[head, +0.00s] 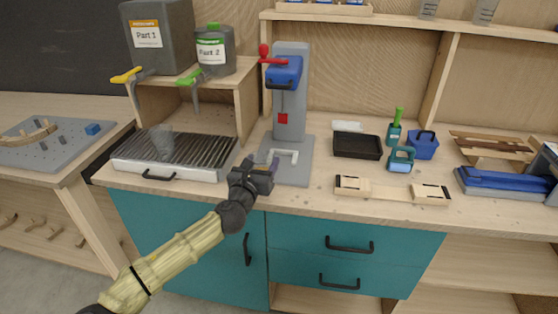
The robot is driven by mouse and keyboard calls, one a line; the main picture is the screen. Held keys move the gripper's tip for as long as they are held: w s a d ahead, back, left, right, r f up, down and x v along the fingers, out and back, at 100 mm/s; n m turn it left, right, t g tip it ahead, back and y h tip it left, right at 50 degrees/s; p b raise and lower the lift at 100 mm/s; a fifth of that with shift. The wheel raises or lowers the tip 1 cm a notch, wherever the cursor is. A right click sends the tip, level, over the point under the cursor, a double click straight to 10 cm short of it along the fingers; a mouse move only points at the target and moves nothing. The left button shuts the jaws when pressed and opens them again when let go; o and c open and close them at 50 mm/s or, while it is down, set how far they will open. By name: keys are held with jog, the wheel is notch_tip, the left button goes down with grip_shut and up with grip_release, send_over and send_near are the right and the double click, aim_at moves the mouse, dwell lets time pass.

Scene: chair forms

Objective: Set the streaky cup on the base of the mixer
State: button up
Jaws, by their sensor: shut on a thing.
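The mixer stands at the back middle, with a grey column, a blue head (284,72) and a red lever. Its flat grey base (300,174) carries a white bracket. My gripper (266,172) is at the left front edge of this base, low over the bench. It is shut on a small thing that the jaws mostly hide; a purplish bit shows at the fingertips. I cannot tell whether that is the streaky cup. A clear cup (162,142) stands upright on the slatted rack at left, apart from my gripper; streaks in it cannot be made out.
The slatted rack (142,172) lies left of the mixer, below two grey containers (160,45) with taps. A black tray (356,147), blue and green tools and a wooden form (392,190) lie to the right. Clear cups (428,8) stand on the high shelf.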

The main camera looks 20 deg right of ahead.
jog(key=shift+s+d+r, duration=0.1)
jog(key=shift+s+r, duration=0.05)
jog(key=shift+s, duration=0.2)
jog(key=shift+d, duration=0.35)
jog(key=p+x, duration=0.1)
jog(key=x, duration=1.6)
jog(key=shift+a, duration=0.1)
jog(key=shift+w+d+f+p, duration=0.15)
jog(key=shift+w+f+p, duration=0.05)
jog(key=shift+f, duration=0.65)
jog(key=shift+w+d+f+p, duration=0.15)
jog(key=shift+f, duration=0.75)
